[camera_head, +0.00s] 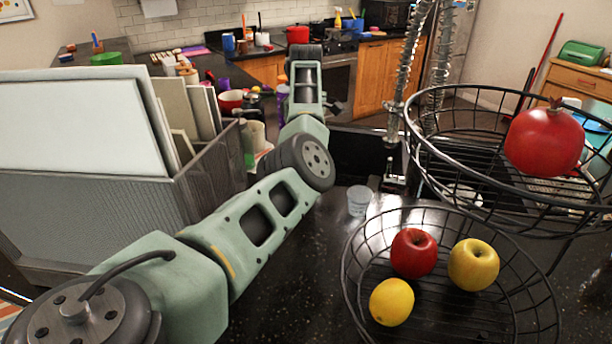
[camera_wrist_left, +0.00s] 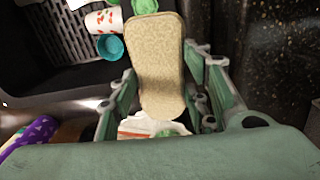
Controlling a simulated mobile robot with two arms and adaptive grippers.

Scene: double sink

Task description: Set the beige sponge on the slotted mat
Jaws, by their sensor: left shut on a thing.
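The beige sponge (camera_wrist_left: 157,40) is a long rounded block in the left wrist view. My left gripper (camera_wrist_left: 158,75) is shut on it, with a finger on each long side, and the sponge sticks out past the fingers. A dark slotted mat (camera_wrist_left: 77,45) shows at the upper left of the left wrist view, inside a dark sink, to the left of the sponge. In the head view my left arm reaches toward the sink; its gripper, the sponge and the mat cannot be made out there. My right gripper is in neither view.
On or near the mat are a spotted cup (camera_wrist_left: 103,20), a teal cup (camera_wrist_left: 110,46) and green items. A wire fruit basket (camera_head: 352,285) stands right of my arm, a grey rack of boards (camera_head: 110,210) left. A clear cup (camera_head: 359,200) stands on the dark counter.

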